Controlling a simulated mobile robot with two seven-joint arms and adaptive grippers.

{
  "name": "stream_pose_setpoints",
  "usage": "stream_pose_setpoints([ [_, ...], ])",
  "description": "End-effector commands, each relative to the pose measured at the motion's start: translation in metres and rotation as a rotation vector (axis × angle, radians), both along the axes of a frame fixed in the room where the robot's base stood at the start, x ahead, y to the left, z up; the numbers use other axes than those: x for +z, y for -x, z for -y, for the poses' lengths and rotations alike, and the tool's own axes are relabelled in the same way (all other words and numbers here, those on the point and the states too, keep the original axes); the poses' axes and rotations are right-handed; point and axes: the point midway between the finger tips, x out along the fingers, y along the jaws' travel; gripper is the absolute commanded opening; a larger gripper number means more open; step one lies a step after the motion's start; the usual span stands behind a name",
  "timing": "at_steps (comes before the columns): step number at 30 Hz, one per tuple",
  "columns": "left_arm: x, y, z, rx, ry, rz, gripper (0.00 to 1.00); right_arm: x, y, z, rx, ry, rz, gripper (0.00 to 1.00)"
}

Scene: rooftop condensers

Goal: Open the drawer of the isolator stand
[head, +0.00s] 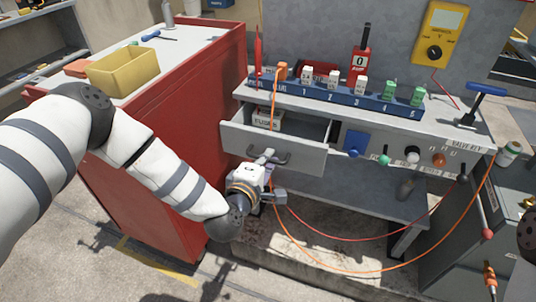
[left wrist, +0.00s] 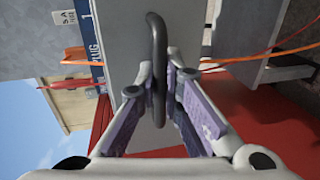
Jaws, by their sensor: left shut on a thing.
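The isolator stand (head: 445,125) is a grey bench with a blue numbered rail on top. Its grey drawer (head: 305,162) stands pulled out at the left, with its inside showing and a small box marked FUSES (head: 267,118) in it. My left gripper (head: 264,158) is shut on the dark bar handle (head: 284,158) on the drawer front. In the left wrist view, the fingers of my left gripper (left wrist: 161,88) close around the handle (left wrist: 157,35), and the drawer front (left wrist: 126,45) lies behind it. My right gripper is not in view.
A red cabinet (head: 190,115) with a yellow bin (head: 122,72) stands close on the left of the drawer. Orange and red cables (head: 345,270) hang below and right of the drawer. A lower shelf (head: 350,195) lies under it.

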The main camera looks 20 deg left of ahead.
Motion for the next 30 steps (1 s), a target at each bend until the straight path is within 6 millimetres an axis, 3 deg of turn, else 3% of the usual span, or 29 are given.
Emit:
stream_pose_setpoints([
  [7,0.001,0.000,0.000,0.000,0.000,0.004,0.00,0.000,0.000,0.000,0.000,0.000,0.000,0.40],
  [9,0.001,0.000,0.000,0.000,0.001,0.003,0.17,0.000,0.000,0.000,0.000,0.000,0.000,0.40],
  [19,0.001,0.003,0.000,0.000,0.001,0.001,0.17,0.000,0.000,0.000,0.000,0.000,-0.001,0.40],
  [23,0.005,0.027,-0.001,-0.001,0.002,-0.003,0.17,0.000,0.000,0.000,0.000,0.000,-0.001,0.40],
  [30,0.019,0.089,-0.003,-0.001,0.002,-0.001,0.17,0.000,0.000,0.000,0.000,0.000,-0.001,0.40],
])
